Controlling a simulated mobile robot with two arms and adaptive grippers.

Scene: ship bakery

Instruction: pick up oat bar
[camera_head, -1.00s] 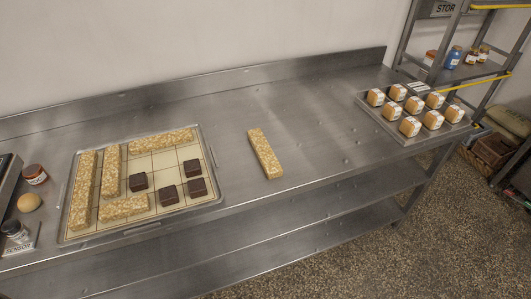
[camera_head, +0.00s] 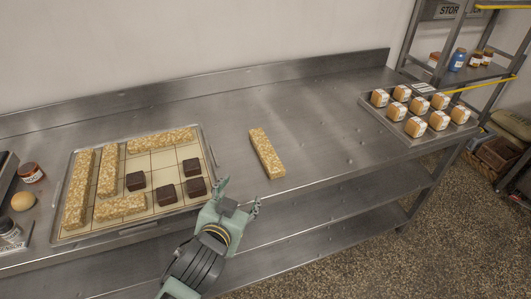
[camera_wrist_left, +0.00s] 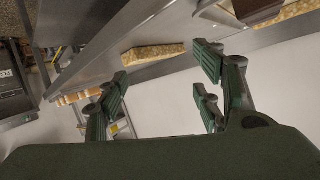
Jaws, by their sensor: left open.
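A lone oat bar (camera_head: 266,153) lies on the bare steel counter, right of the tray. It also shows in the left wrist view (camera_wrist_left: 152,54), beyond the fingers. More oat bars lie on the gridded tray (camera_head: 62,212) at the left, such as the one along its back edge (camera_head: 160,141). My left gripper (camera_head: 238,194) is open and empty at the counter's front edge, in front of the lone bar and to its left, apart from it. Its spread fingers show in the left wrist view (camera_wrist_left: 160,88). My right gripper is not in view.
A tray of small wrapped cakes (camera_head: 414,127) stands at the counter's right end. A jar (camera_head: 31,172) and a round bun (camera_head: 23,201) are at the far left. The counter around the lone bar is clear.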

